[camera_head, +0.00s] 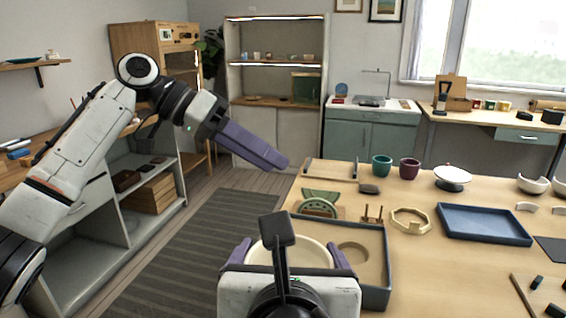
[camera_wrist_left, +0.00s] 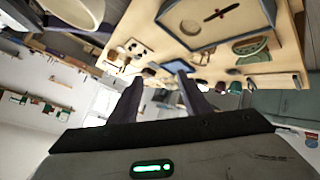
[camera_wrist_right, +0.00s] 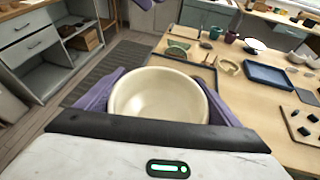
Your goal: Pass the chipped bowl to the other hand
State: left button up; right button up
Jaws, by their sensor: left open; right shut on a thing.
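The cream bowl (camera_head: 314,252) is held upright in my right gripper (camera_head: 290,256), in front of the table's near left part. In the right wrist view the purple fingers (camera_wrist_right: 157,97) grip the bowl (camera_wrist_right: 158,92) from both sides, and its inside looks empty. I cannot make out a chip on its rim. My left gripper (camera_head: 274,158) is raised, farther forward and above the bowl, not touching it. In the left wrist view its fingers (camera_wrist_left: 158,92) are apart with nothing between them, and the bowl (camera_wrist_left: 78,12) shows at the top left.
A grey-blue tray (camera_head: 388,278) with a wooden base lies just beyond the bowl. Green pieces (camera_head: 320,204), a wooden ring (camera_head: 410,219), a blue tray (camera_head: 485,226), a green cup (camera_head: 381,167) and a maroon cup (camera_head: 409,169) occupy the table. The floor left of it is clear.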

pick_arm(q)
jog(key=s+d+r+m+g+y, duration=0.2)
jog(key=s+d+m+y, duration=0.15)
jog(key=s+d, duration=0.2)
jog(key=m+y, duration=0.3)
jog(key=y, duration=0.2)
send_near(307, 253)
jog(key=w+r, duration=0.2)
jog(key=w, duration=0.1)
jog(key=s+a+y, duration=0.1)
jog(key=shift+g, duration=0.3)
jog(key=f, duration=0.4)
jog(key=s+f, duration=0.1)
jog(key=f, duration=0.2)
jog(key=d+f, duration=0.1)
jog(key=f, duration=0.3)
jog(key=shift+s+f, duration=0.35)
jog(key=shift+w, duration=0.1)
jog(key=c, duration=0.9)
pick_arm(e)
jog(key=shift+a+r, duration=0.1)
pick_arm(q)
jog(key=shift+c, duration=0.2)
pick_arm(e)
jog(key=o, duration=0.6)
pick_arm(q)
grip_shut()
pick_arm(e)
jog(key=shift+o, duration=1.2)
jog(key=shift+s, duration=0.15)
